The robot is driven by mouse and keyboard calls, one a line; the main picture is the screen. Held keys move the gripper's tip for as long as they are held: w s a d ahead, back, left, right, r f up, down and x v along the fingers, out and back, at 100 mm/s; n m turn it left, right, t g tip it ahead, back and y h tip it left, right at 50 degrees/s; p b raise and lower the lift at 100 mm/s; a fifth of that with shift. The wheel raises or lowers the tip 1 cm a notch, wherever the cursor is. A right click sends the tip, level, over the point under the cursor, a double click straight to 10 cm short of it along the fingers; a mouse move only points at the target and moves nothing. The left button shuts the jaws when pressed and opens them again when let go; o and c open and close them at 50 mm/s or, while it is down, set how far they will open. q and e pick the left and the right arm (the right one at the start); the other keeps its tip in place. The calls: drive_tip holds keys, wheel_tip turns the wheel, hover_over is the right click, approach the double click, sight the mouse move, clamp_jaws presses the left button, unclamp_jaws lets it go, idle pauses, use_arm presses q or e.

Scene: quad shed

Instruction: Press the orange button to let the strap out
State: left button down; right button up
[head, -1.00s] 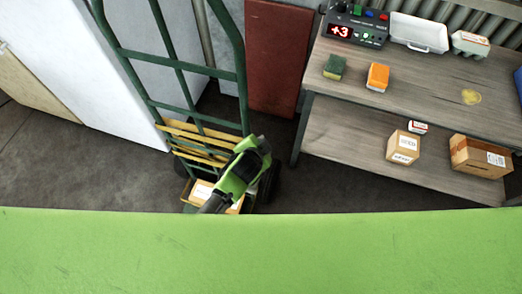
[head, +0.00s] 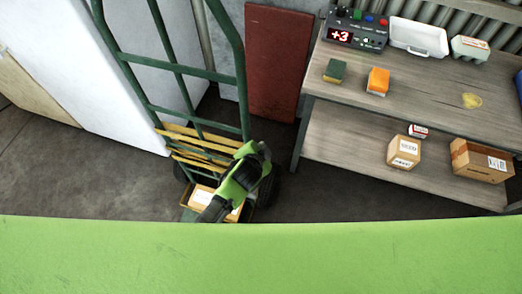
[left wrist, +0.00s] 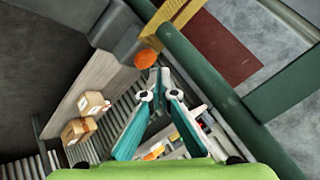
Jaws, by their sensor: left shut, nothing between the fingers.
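The orange button (left wrist: 146,58) is a round disc in the left wrist view, on a dark grey housing. The yellow strap (left wrist: 176,14) runs beside it, and in the head view the strap (head: 205,146) crosses the green hand truck (head: 193,73). My left gripper (left wrist: 157,76) is shut and empty; in the wrist view its fingertips appear just below and right of the button. I cannot tell whether they touch it. In the head view the button is not visible, and my left gripper (head: 244,180) is in front of the hand truck's lower part. My right gripper is not in view.
A box (head: 203,196) sits low on the hand truck. A red-brown panel (head: 272,65) leans behind it. At right, a shelf bench (head: 430,87) carries a control box (head: 357,28), sponges, a white tray and cartons. Dark floor is open at left.

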use_arm(q)
drive_tip(key=shift+f, duration=0.1)
idle(0.5)
drive_tip(key=shift+f, duration=0.35)
drive_tip(key=shift+f+b, duration=0.45)
drive_tip(key=shift+f, duration=0.05)
idle(0.6)
drive_tip(key=shift+r, duration=0.1)
drive_tip(key=shift+r+p, duration=0.8)
drive_tip(key=shift+p, duration=0.2)
drive_tip(key=shift+r, duration=0.1)
wheel_tip(320, 180, up, 5)
drive_tip(key=p, duration=0.5)
